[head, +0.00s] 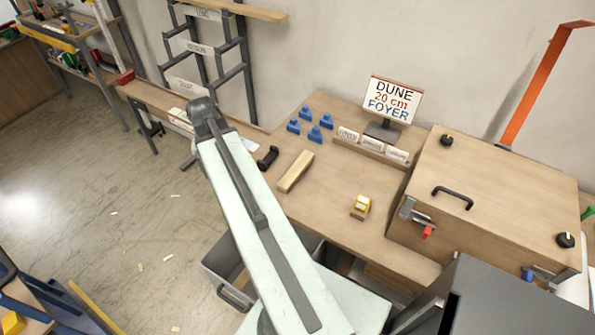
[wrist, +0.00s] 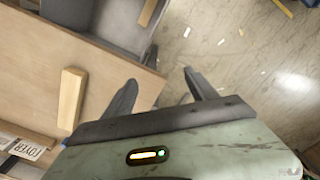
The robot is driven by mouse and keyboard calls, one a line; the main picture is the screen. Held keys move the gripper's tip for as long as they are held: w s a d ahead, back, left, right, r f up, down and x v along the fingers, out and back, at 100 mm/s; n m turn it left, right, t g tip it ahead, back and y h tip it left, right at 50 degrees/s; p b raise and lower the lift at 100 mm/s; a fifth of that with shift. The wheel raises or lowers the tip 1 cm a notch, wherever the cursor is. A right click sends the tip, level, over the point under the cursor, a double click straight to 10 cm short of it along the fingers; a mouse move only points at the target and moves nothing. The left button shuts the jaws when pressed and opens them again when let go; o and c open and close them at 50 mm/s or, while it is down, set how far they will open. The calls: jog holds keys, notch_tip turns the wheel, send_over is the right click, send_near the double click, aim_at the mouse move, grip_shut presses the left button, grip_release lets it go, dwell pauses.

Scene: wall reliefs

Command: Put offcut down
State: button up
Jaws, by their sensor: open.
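The offcut, a pale wooden block (head: 295,172), lies flat on the wooden workbench (head: 330,205), left of the yellow item. It also shows in the wrist view (wrist: 72,97), left of my gripper (wrist: 161,76). My gripper is open, with nothing between its fingers. It is beside the block and apart from it, over the bench's left edge and the floor. In the head view my arm hides much of the gripper and part of the bench's left edge.
Blue pieces (head: 311,125), a label rack (head: 372,147), a sign (head: 389,101), a yellow item (head: 361,206) and a large wooden box (head: 487,200) stand on the bench. The bench between block and yellow item is clear.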

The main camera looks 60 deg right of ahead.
jog(key=s+d+m, duration=0.5)
jog(key=s+d, duration=0.4)
jog(key=d, duration=0.4)
jog(key=m, duration=0.3)
send_over(296, 168)
jog(key=shift+a+f, duration=0.2)
notch_tip(296, 168, down, 3)
jog(key=b, duration=0.3)
jog(key=shift+w, duration=0.1)
jog(key=f+b, duration=0.5)
jog(key=shift+d+f, duration=0.1)
jog(key=shift+d, duration=0.1)
jog(key=shift+r, duration=0.2)
grip_shut()
notch_tip(296, 168, up, 10)
jog(key=p, duration=1)
